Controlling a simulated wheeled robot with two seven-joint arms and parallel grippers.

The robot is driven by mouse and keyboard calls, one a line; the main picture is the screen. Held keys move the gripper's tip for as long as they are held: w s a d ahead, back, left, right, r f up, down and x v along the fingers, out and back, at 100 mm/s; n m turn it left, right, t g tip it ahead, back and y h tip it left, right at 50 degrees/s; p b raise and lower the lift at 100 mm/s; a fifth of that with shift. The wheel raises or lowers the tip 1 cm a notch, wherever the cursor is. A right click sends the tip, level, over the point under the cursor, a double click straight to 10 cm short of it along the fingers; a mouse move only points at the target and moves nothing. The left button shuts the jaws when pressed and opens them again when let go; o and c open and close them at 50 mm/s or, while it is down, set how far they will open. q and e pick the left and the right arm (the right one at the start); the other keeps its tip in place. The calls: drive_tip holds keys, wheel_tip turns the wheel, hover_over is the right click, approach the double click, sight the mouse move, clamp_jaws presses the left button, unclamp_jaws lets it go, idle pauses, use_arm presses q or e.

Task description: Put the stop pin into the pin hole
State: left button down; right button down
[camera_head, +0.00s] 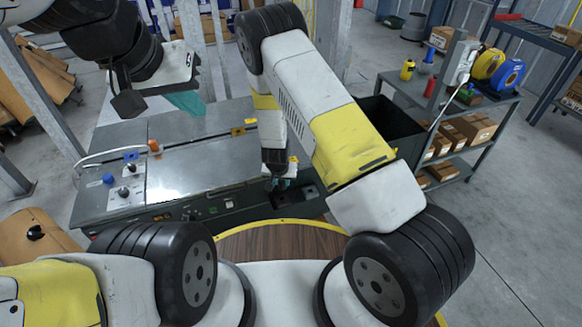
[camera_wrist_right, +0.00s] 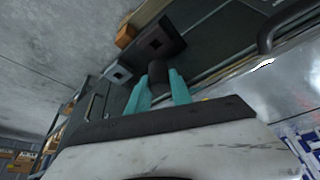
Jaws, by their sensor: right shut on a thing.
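My right gripper (camera_wrist_right: 161,88) is shut on a dark cylinder, the stop pin (camera_wrist_right: 157,70), between its teal fingertips. Beyond the pin is a dark block with a square hole (camera_wrist_right: 155,43), and a lighter grey plate with a hole (camera_wrist_right: 119,74) lies beside it. I cannot tell which is the pin hole, or whether the pin touches the block. In the head view my right gripper (camera_head: 282,184) is low over the right end of the bench, with the pin hidden. My left gripper (camera_head: 187,103) hangs above the back of the bench; its teal fingers are partly visible, their opening unclear.
The metal bench (camera_head: 190,175) carries small knobs (camera_head: 125,191), an orange part (camera_head: 154,147) and a curved handle (camera_head: 93,157) at left. A dark bin (camera_head: 393,130) and a shelf with boxes (camera_head: 473,133) stand at right. The bench middle is mostly clear.

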sight(281, 189)
drive_tip(key=shift+a, duration=0.1)
idle(0.3)
drive_tip(key=shift+f, duration=2.9)
drive_tip(key=shift+f, duration=0.4)
drive_tip(key=c, duration=1.1)
unclamp_jaws()
drive_tip(key=v, duration=0.8)
drive_tip(key=shift+w, duration=0.1)
